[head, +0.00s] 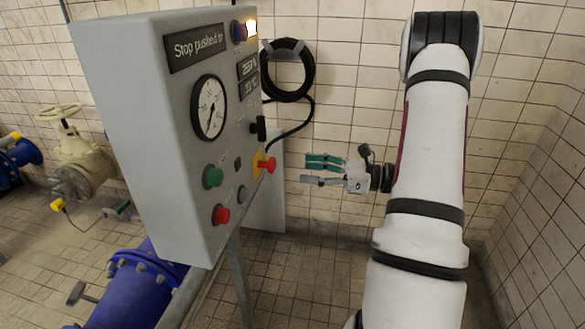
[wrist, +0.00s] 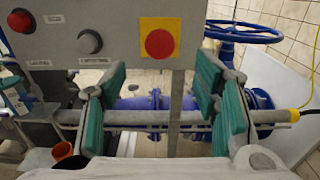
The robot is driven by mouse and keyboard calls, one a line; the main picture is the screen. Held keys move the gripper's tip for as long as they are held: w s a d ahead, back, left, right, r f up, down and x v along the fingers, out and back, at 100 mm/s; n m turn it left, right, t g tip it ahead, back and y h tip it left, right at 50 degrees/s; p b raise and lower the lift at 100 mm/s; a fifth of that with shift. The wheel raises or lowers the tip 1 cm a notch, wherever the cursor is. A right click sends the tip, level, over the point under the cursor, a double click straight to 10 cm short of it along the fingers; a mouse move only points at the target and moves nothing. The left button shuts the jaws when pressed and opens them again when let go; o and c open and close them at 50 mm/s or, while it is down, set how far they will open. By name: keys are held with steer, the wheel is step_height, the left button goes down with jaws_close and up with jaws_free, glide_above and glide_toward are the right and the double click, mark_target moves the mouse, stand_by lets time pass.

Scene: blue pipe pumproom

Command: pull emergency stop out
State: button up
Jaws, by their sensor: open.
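The emergency stop (head: 267,164) is a red mushroom button on a yellow plate at the lower right of the grey control box's front. In the wrist view the red emergency stop (wrist: 159,43) shows face-on, above and between my fingers. My gripper (head: 308,170) is open and empty, with teal finger pads pointing at the box. It is to the right of the button, apart from it. In the wrist view my gripper's pads (wrist: 162,90) stand on either side, below the button's height. The grey control box (head: 120,100) carries a gauge and a sign reading "Stop pushed".
A green button (head: 212,177) and a red button (head: 221,214) sit on the same box face. A coiled black hose (head: 287,70) hangs on the tiled wall. Blue pipes (head: 130,295) run below. A blue handwheel (wrist: 243,31) stands behind the box's right side.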

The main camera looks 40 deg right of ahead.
steer(key=v, duration=0.3)
steer(key=shift+s+d, duration=0.2)
